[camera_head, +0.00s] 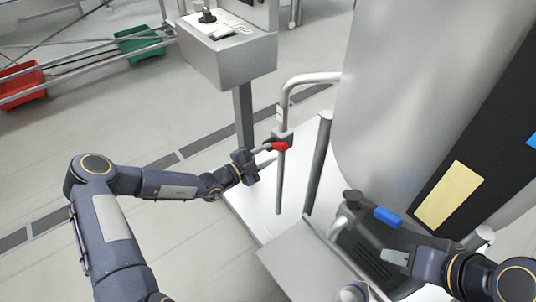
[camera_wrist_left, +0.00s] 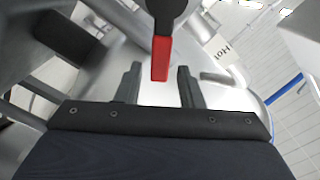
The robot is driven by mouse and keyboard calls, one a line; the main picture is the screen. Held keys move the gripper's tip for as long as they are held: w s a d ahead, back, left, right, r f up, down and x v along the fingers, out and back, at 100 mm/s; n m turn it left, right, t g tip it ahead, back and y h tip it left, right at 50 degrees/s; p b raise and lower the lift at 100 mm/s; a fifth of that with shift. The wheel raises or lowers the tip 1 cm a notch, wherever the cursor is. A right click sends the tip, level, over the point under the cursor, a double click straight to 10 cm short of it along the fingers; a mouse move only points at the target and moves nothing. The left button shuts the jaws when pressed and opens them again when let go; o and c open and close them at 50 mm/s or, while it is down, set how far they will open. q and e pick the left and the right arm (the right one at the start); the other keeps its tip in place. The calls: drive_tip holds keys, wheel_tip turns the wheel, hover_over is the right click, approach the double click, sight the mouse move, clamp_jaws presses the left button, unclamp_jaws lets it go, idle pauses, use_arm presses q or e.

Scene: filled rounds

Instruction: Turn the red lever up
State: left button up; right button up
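The red lever (camera_head: 280,146) sits on a valve on the thin vertical pipe beside the large metal tank. In the left wrist view the red lever (camera_wrist_left: 160,58) hangs from a dark part at the top, with its free end close to the gap between the fingers. My left gripper (camera_head: 262,157) is just left of the lever. In the left wrist view the left gripper (camera_wrist_left: 159,84) has its two fingers apart with nothing between them. My right gripper (camera_head: 396,257) is at the lower right, over dark equipment; its finger opening is not clear.
A grey control box (camera_head: 228,55) on a post stands behind my left gripper. The large metal tank (camera_head: 400,110) fills the right side. A dark vertical post (camera_head: 319,165) and a blue handle (camera_head: 388,217) are right of the lever. Open floor lies to the left.

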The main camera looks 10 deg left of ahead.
use_arm(q)
drive_tip(key=shift+s+f+m, duration=0.2)
drive_tip(key=shift+f+m, duration=0.1)
drive_tip(key=shift+c, duration=1.2)
drive_tip(key=s+f+m, duration=0.1)
drive_tip(key=m, duration=0.1)
drive_tip(key=s+f+m, duration=0.1)
drive_tip(key=s+f+m+t, duration=0.1)
drive_tip(key=m, duration=0.1)
drive_tip(key=shift+a+f+m, duration=0.1)
drive_tip(key=shift+f+m, duration=0.2)
clamp_jaws()
drive_tip(key=s+f+m+t, duration=0.2)
drive_tip(key=s+f+m, duration=0.25)
drive_tip(key=m, duration=0.55)
drive_tip(key=w+d+r, duration=0.4)
drive_tip(key=w+r, duration=0.2)
drive_tip(key=w, duration=0.2)
drive_tip(key=shift+w+y+b, duration=0.3)
drive_tip(key=shift+w+b, duration=0.05)
drive_tip(key=shift+b, duration=0.1)
drive_tip(key=shift+r, duration=0.15)
drive_tip(key=shift+a+r+n+t+p, duration=0.1)
drive_tip(key=shift+r+n+t+p, duration=0.2)
drive_tip(key=shift+n+p, duration=0.25)
